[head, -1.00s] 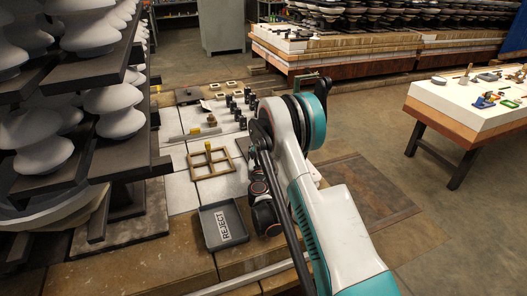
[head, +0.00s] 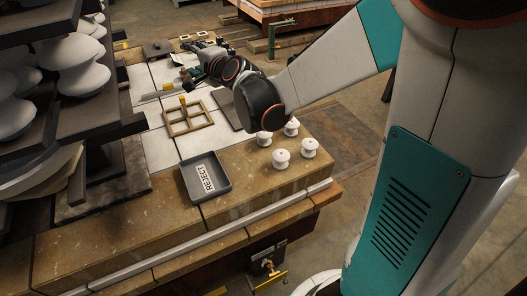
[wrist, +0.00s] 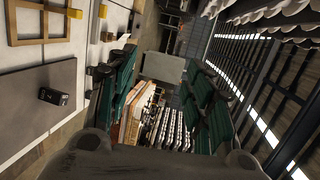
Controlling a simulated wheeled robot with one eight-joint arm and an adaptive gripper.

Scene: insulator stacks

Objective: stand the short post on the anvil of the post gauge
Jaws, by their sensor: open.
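My gripper (head: 190,76) is at the far end of my arm, over the white tiles of the bench in the head view. In the wrist view its two green-padded fingers (wrist: 160,90) stand wide apart with nothing between them. No anvil can be made out.
A wooden frame (head: 168,126) with a yellow block (head: 184,101) stands on the tiles. A grey REJECT tray (head: 188,186) is nearer. Several white insulators (head: 309,148) stand at the bench's right corner. Shelves of large insulators (head: 75,70) rise at the left.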

